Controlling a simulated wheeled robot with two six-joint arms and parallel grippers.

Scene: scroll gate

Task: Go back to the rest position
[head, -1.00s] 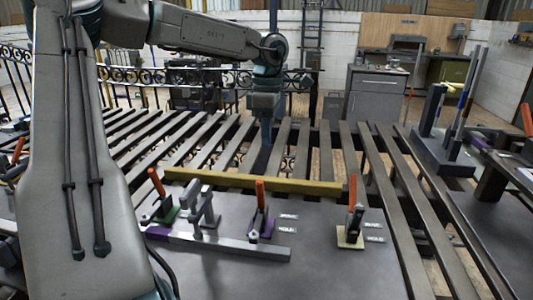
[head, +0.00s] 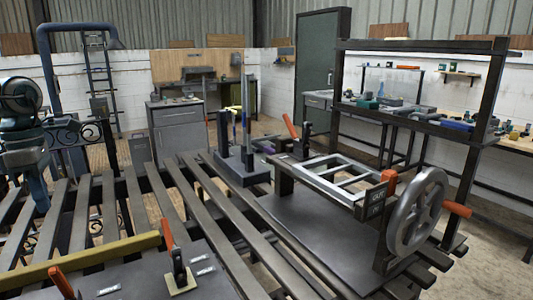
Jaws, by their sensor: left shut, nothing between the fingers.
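My left gripper (head: 40,200) hangs at the left edge of the head view, pointing down over the dark slats. Its fingers are shut with nothing between them. It is apart from the yellow bar (head: 90,261) at the front of the slats. Most of my left arm is out of view to the left. My right gripper is not in view.
Toggle clamps with orange handles (head: 168,235) stand on the grey plate (head: 130,282) at the front left. A fixture with upright posts (head: 240,165) stands mid-table. At the right are a metal frame (head: 335,178) and a handwheel (head: 416,213) with an orange handle.

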